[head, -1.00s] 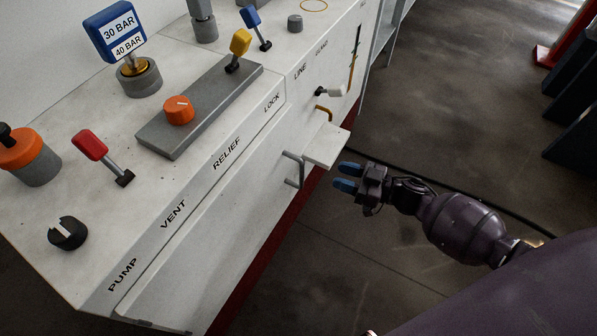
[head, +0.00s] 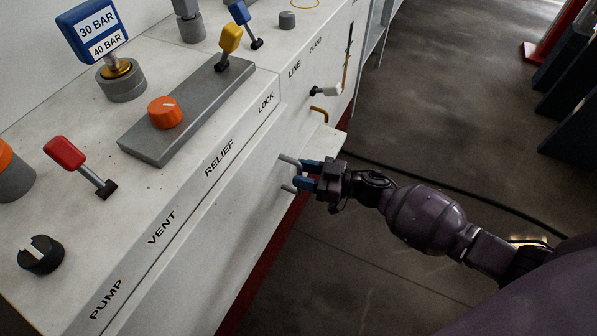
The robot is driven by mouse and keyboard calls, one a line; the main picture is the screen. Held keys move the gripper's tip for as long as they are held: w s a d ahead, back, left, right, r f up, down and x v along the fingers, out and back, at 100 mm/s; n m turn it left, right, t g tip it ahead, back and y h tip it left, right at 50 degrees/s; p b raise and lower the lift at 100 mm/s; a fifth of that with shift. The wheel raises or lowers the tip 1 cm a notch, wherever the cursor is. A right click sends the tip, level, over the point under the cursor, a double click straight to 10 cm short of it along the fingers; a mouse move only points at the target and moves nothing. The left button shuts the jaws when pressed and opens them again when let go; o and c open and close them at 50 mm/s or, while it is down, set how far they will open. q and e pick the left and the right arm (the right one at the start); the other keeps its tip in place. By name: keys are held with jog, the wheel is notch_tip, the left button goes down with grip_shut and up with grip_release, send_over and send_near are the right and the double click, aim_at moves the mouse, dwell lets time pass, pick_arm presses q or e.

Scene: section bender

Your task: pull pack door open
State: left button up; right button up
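The pack door appears to be the pale front panel (head: 222,222) below the label strip of the console. A grey bar handle (head: 288,159) stands out near its right end. My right gripper (head: 308,175) is at this handle, its two blue fingers pointing left and set apart. The fingers hide the handle's outer bar, so I cannot tell whether they touch it. The panel looks flush with the console front. My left gripper is not in view.
A pale ledge (head: 326,141) and a brass-coloured hook (head: 319,115) sit just beyond the handle. The console top carries a red lever (head: 65,152), an orange knob (head: 165,112) and a yellow lever (head: 230,38). A dark cable (head: 480,206) crosses the open floor at right.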

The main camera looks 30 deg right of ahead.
jog(key=shift+w+a, duration=0.4)
jog(key=shift+a, duration=0.05)
jog(key=shift+c, duration=0.5)
grip_shut()
